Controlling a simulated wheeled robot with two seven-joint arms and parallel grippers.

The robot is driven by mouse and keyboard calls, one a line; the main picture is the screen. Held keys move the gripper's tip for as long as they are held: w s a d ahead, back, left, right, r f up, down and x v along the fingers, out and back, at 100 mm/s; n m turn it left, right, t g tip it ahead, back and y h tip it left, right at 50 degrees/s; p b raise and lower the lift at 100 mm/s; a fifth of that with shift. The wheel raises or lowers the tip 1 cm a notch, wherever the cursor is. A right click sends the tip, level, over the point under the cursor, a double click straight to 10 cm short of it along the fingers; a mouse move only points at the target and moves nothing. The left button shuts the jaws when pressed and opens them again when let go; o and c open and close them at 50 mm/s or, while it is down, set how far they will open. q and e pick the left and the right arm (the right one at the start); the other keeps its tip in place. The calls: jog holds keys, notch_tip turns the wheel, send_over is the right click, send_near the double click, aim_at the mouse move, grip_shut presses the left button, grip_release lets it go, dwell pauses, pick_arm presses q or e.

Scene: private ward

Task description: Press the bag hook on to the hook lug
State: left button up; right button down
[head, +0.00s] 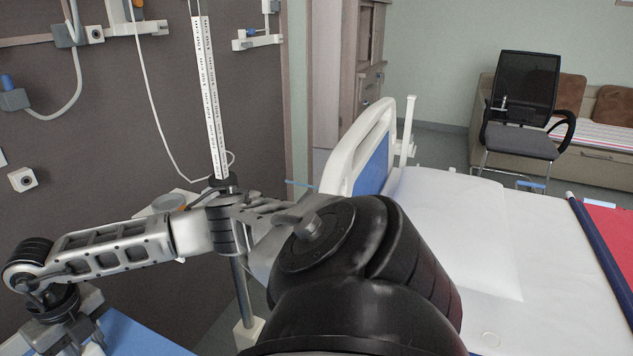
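I cannot make out the bag hook or the hook lug for certain in the head view. One of my arms crosses the middle and bends down at the lower left; I cannot tell which arm it is. Its fingertips do not show, and no other gripper is in view. The arm hides part of the bed and of the stand behind it.
The bed (553,262) fills the right, with its white-and-blue end board (372,172) behind my arm. A pole with a white scale strip (208,100) stands left of it. Wall fittings (120,28) hang at the upper left. A black chair (522,140) stands at the back right.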

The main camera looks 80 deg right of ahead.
jog(key=shift+r+p, duration=2.1)
jog(key=shift+r, duration=0.85)
jog(key=shift+f, duration=0.1)
